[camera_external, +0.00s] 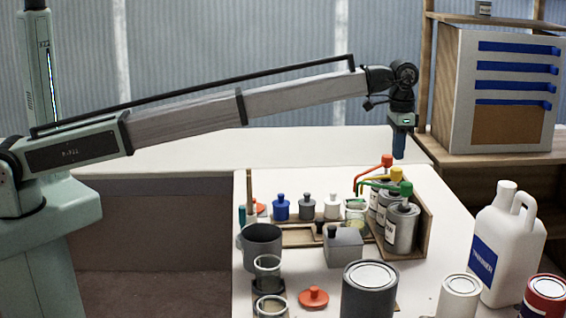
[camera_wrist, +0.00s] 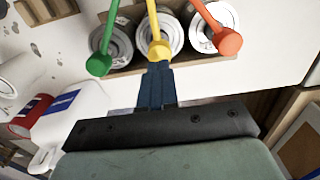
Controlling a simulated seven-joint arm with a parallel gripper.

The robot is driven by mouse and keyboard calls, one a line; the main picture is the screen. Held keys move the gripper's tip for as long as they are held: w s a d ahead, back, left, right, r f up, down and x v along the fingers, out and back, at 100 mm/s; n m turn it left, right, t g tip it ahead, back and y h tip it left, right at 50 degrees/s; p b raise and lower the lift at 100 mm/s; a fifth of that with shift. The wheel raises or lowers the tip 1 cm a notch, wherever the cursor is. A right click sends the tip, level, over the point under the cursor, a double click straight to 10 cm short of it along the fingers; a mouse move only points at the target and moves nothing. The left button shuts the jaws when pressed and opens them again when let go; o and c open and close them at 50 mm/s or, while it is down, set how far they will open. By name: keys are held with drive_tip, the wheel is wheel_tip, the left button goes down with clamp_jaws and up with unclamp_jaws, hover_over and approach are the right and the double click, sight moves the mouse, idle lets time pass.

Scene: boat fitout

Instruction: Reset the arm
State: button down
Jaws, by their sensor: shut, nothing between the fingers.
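My gripper (camera_external: 399,153) hangs pointing down at the end of my outstretched arm, above the back right of the white worktop (camera_external: 440,215). Its blue fingers are together with nothing between them. In the wrist view the shut fingers (camera_wrist: 156,75) reach toward the can with the yellow-tipped spout (camera_wrist: 158,48). They overlap it in the picture; I cannot tell the exact gap, but in the external view the fingertips are above the cans (camera_external: 402,228).
Cans with red, yellow and green spout tips stand in a wooden rack (camera_external: 425,215). A white jug (camera_external: 508,245), a dark grey can (camera_external: 369,290) and small bottles (camera_external: 281,208) stand nearby. A cabinet with blue strips (camera_external: 500,90) is right of my gripper. Space above the worktop's left is clear.

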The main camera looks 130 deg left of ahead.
drive_tip(key=shift+r, duration=0.85)
